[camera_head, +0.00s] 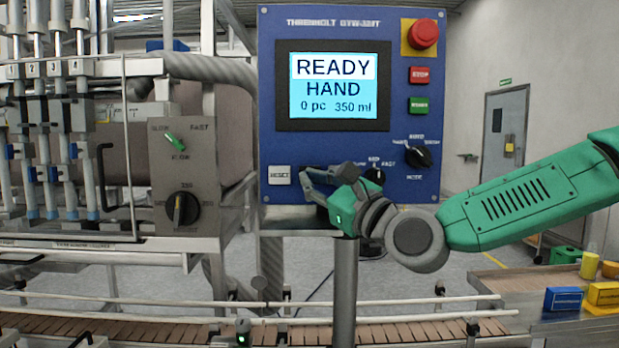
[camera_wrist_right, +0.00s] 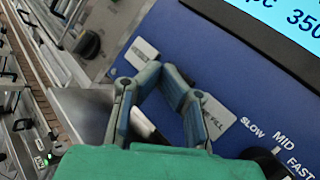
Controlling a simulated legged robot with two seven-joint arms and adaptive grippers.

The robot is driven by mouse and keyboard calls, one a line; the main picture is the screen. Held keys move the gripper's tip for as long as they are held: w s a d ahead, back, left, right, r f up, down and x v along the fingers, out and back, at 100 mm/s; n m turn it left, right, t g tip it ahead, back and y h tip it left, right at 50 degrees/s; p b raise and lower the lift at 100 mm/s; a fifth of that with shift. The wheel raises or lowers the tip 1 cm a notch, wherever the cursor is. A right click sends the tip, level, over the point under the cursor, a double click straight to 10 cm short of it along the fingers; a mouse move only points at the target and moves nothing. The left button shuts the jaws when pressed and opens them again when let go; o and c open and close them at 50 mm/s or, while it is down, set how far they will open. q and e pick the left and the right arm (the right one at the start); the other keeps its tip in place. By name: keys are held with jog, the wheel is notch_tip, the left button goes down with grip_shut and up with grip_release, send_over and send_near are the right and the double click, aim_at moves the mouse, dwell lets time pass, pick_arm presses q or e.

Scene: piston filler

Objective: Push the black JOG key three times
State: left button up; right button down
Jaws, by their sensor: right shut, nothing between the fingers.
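My right gripper (camera_head: 308,182) is at the lower left of the blue control panel (camera_head: 420,60), just right of the white RESET key (camera_head: 279,175). In the right wrist view its fingers (camera_wrist_right: 161,76) converge in front of the panel and hold nothing. I cannot tell whether the tips touch the panel. A pale key marked FILL (camera_wrist_right: 217,115) shows right of the fingers in the wrist view. The screen (camera_head: 333,85) reads READY, HAND, 0 pc, 350 ml. My left gripper is not in view.
A speed knob (camera_head: 374,175) is close right of my gripper, with a mode knob (camera_head: 418,156) further right. A red emergency knob (camera_head: 424,33) and red and green keys are above. A conveyor (camera_head: 150,325) with rails runs below. Filler tubes stand at left.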

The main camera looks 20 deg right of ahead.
jog(key=shift+w, duration=0.15)
jog(key=shift+w+d, duration=0.1)
jog(key=shift+w, duration=0.15)
jog(key=shift+w+d, duration=0.1)
jog(key=shift+w, duration=0.25)
dwell(0.6)
jog(key=shift+s, duration=0.15)
jog(key=shift+s+a+b, duration=0.2)
jog(key=shift+s+b, duration=0.15)
jog(key=shift+s, duration=0.3)
jog(key=shift+s+a+b, duration=0.1)
jog(key=shift+s+a, duration=0.15)
jog(key=shift+s, duration=0.55)
jog(key=shift+s+a+b, duration=0.1)
jog(key=shift+s+a, duration=0.1)
jog(key=shift+s, duration=0.6)
jog(key=shift+s+a+b, duration=0.1)
jog(key=shift+s+a, duration=0.15)
jog(key=shift+s, duration=0.55)
